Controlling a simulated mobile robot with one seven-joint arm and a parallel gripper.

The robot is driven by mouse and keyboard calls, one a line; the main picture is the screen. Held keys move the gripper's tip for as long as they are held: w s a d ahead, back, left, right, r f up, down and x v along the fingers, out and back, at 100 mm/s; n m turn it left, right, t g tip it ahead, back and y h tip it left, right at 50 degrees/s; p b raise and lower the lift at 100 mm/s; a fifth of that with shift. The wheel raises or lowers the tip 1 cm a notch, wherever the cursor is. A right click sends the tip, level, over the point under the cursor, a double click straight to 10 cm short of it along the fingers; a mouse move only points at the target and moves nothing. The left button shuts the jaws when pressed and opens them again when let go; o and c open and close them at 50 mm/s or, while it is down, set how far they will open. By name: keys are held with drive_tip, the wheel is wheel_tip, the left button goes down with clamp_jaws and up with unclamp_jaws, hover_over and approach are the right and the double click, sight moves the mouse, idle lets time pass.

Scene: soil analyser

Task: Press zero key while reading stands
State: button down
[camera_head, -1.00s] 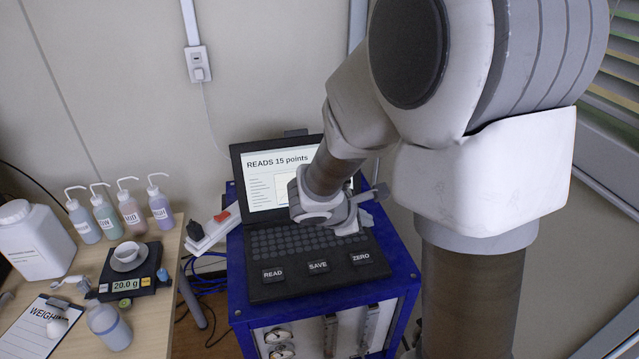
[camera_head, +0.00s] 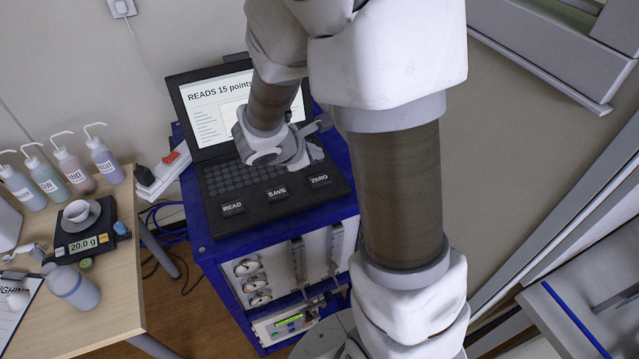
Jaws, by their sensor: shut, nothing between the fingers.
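A black laptop (camera_head: 216,201) stands open on a blue-framed cabinet. Its screen (camera_head: 212,116) reads "READS 15 points", and my arm covers the screen's right part. Three large labelled keys lie along its front edge: READ (camera_head: 232,208), SAVE (camera_head: 277,193) and ZERO (camera_head: 319,180). My gripper (camera_head: 312,156) is shut and empty over the right side of the keyboard, just behind the ZERO key. Whether its tip touches the keyboard cannot be told. The ZERO key is in plain view and uncovered.
The blue cabinet (camera_head: 208,247) has gauges (camera_head: 252,284) and a small lit display on its front. A wooden table at left holds a scale (camera_head: 84,240) showing 20.0 g, a cup, and several bottles. A power strip (camera_head: 163,174) sits between table and cabinet.

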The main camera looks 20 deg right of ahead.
sight(316, 182)
drive_tip(key=shift+f+b, duration=1.9)
drive_tip(key=shift+f, duration=0.65)
drive_tip(key=shift+f, duration=0.15)
drive_tip(key=shift+f+b, duration=0.25)
drive_tip(key=shift+b, duration=0.4)
drive_tip(key=shift+f+b, duration=0.55)
drive_tip(key=shift+b, duration=0.05)
idle(0.3)
drive_tip(key=shift+r, duration=0.15)
drive_tip(key=shift+r+p, duration=0.65)
drive_tip(key=shift+r, duration=0.15)
wheel_tip(316, 182, up, 5)
drive_tip(key=p, duration=0.3)
drive_tip(key=shift+p, duration=0.4)
